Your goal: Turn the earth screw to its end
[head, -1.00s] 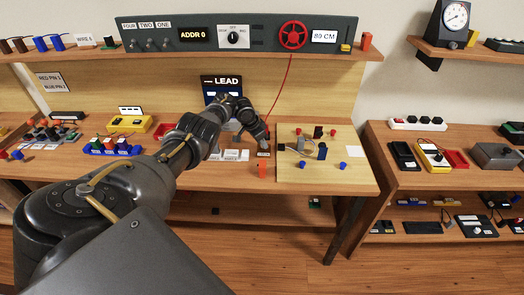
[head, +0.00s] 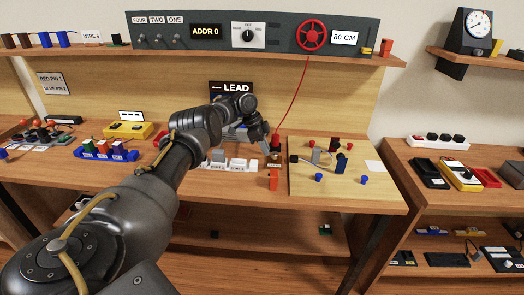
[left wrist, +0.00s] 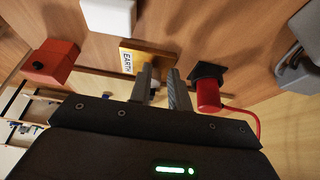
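The earth terminal (left wrist: 140,58) is a small tan block with an EARTH label, ahead of my left gripper (left wrist: 161,84) in the left wrist view. The block sits on the wooden bench. A grey metal piece, possibly the screw, shows partly between the fingertips; the fingers hide most of it. The fingers are a little apart, and whether they press on it is not clear. In the head view my left gripper (head: 264,148) points down at the bench, left of the pin board. My right gripper is not in view.
A red plug on a black base (left wrist: 207,92) stands close beside the right finger, its red wire trailing away. A red-orange block (left wrist: 50,62) and a white block (left wrist: 108,14) are nearby. The pin board (head: 350,195) lies to the right in the head view.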

